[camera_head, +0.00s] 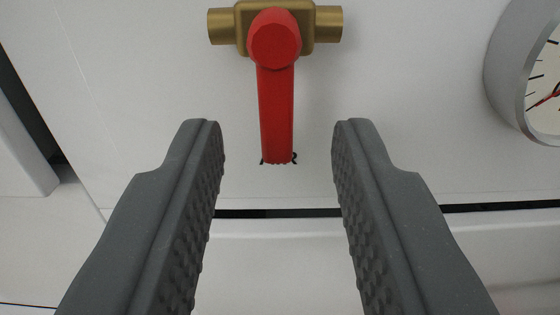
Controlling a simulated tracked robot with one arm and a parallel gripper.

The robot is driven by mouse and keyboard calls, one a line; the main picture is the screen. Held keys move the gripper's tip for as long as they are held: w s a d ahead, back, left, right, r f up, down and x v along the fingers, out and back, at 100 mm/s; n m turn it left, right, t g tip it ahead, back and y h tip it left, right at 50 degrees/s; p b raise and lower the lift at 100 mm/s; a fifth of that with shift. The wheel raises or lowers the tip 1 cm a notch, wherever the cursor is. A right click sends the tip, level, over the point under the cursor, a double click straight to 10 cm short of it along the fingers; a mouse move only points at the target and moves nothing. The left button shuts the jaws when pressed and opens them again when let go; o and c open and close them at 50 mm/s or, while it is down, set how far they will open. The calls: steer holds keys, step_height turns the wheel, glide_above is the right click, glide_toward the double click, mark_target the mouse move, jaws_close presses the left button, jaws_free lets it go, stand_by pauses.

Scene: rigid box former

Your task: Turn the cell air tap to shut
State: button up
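The air tap is a brass valve body (328,24) with a red lever handle (276,110), at the top middle of the camera_head view. The brass pipe runs left to right, and the red lever points straight down in the picture, across the pipe. The lever's lower end partly covers dark lettering on the white panel. My gripper (278,145) is open, with one dark grey ridged finger on each side of the lever's lower end. Clear gaps show between both fingers and the lever. In the picture nothing is held.
A round gauge (543,90) with a grey rim and red needle is at the right edge. The white panel (130,100) lies behind the tap. A dark horizontal gap (480,207) runs below it. A dark opening shows at the far left.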

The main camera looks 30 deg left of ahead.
steer(key=v, duration=1.2)
steer(key=shift+s+d, duration=0.2)
steer(key=shift+s, duration=0.05)
steer(key=w+d+r+m+t+h, duration=0.1)
steer(key=w+d+r+h, duration=0.2)
steer(key=r, duration=0.9)
steer(key=w+d+r+m+h, duration=0.15)
steer(key=d+r, duration=0.45)
steer(key=r, duration=0.6)
steer(key=w+d+r+t+h, duration=0.1)
steer(key=w+d+r+h, duration=0.2)
steer(key=r, duration=0.9)
steer(key=s+d+r+m+h, duration=0.1)
steer(key=s+d+r, duration=0.2)
steer(key=s+r, duration=0.5)
steer(key=s+d+r+m+h, duration=0.25)
steer(key=s+r, duration=0.25)
steer(key=r, duration=0.7)
steer(key=s+d+r, duration=0.1)
steer(key=s+r, duration=0.4)
steer(key=s, duration=0.3)
steer(key=s+d+r+g+y, duration=0.1)
steer(key=s+r, duration=0.4)
steer(key=s, duration=0.3)
steer(key=shift+s+m+g, duration=0.2)
steer(key=shift+m+g, duration=0.1)
